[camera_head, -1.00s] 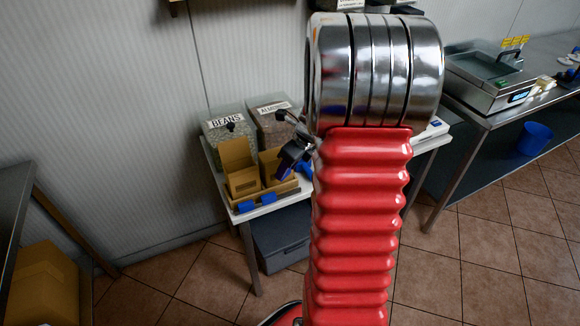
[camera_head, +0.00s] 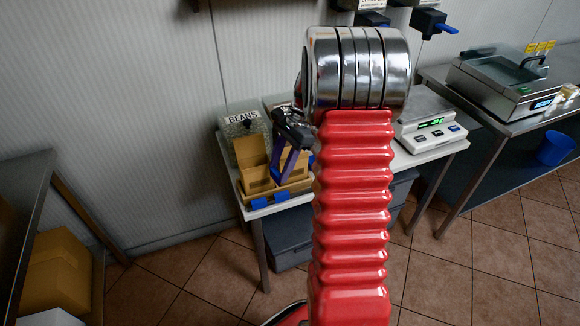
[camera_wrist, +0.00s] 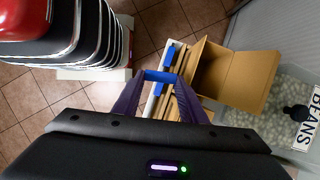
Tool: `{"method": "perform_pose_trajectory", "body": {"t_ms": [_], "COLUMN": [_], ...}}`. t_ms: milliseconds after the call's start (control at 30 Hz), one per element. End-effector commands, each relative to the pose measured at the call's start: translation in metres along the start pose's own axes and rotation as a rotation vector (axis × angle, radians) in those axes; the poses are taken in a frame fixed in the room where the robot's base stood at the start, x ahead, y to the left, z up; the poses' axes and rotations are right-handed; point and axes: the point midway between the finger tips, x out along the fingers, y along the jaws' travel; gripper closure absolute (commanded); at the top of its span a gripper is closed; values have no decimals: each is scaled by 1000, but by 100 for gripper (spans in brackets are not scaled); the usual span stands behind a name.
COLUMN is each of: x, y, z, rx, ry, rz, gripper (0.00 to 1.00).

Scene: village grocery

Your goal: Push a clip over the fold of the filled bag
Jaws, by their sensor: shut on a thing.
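My gripper (camera_wrist: 160,92) shows purple fingers in the wrist view, shut on a small blue clip (camera_wrist: 160,76) at their tips. In the head view my gripper (camera_head: 287,165) hangs over the right part of the wooden tray, partly hidden by my arm. Two more blue pieces, which look like clips, sit on the tray's front edge, one at left (camera_head: 258,203) and one at right (camera_head: 281,196). I cannot make out a filled bag with a fold for certain; brown cardboard-coloured forms (camera_head: 257,180) stand in the tray, one with a raised flap.
A bin labelled BEANS (camera_head: 243,124) stands behind the tray on the white table. A white scale (camera_head: 430,130) is on the table's right side. Grey crates (camera_head: 290,245) sit below. A steel counter with a sealing machine (camera_head: 505,85) is farther right.

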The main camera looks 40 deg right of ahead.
Motion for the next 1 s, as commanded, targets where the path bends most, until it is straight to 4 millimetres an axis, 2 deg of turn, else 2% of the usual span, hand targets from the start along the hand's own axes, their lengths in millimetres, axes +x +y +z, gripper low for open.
{"method": "perform_pose_trajectory", "body": {"t_ms": [367,567,1000], "x": [13,30,84], "y": [-20,-34,-60], "z": [50,85,187], "rx": [-552,-805,-1367], "ry": [0,0,0], "rz": [229,334,566], "gripper": [82,82,82]}}
